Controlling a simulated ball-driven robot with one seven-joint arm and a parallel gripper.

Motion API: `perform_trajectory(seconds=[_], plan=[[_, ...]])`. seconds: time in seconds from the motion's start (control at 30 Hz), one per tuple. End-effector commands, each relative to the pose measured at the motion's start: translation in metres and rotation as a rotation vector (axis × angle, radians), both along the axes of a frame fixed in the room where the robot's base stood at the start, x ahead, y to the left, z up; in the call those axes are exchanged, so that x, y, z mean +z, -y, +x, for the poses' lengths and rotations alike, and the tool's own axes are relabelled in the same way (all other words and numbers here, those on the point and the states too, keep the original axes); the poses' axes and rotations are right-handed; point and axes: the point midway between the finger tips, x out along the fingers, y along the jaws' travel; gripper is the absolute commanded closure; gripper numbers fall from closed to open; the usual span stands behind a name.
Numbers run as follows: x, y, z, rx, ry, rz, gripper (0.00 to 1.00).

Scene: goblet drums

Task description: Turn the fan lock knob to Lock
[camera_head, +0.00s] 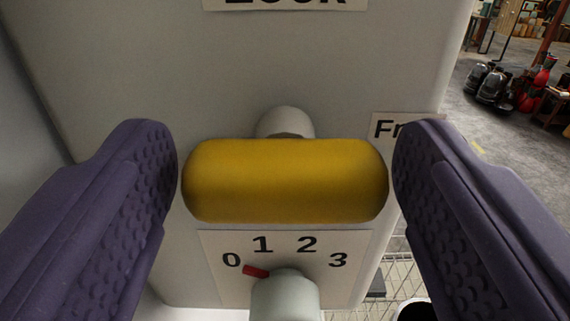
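The fan lock knob (285,180) is a yellow rounded bar lying horizontally on a pale round stem (285,122). It stands out from a light grey panel (100,60). A label at the top edge, partly cut off, appears to read "Lock" (285,4). A label at the right begins "Fr" (385,130) and is partly hidden by a finger. My gripper (285,172) is open, with one purple finger at each end of the yellow bar. The fingertips are very close to the bar's ends; I cannot tell if they touch.
Below the bar is a dial plate (215,265) marked 0 to 3, with a pale knob (285,297) and a red pointer (256,271) near 0. Beyond the panel's right edge are a wire rack (400,275) and a floor with several distant objects.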

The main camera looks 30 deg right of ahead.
Motion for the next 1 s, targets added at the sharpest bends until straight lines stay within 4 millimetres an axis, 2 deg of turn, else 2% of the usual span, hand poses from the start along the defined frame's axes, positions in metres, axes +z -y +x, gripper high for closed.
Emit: perform_trajectory(seconds=[0.03, 0.17, 0.57, 1.0], plan=[[0.0, -0.0001, 0.0, 0.0, 0.0, 0.0, 0.36], [0.0001, -0.0002, -0.0001, 0.0, 0.0, 0.0, 0.66], [-0.0018, -0.0003, -0.0002, 0.001, 0.042, 0.059, 0.67], [-0.0041, 0.0021, -0.0017, 0.0, 0.244, 0.355, 0.67]])
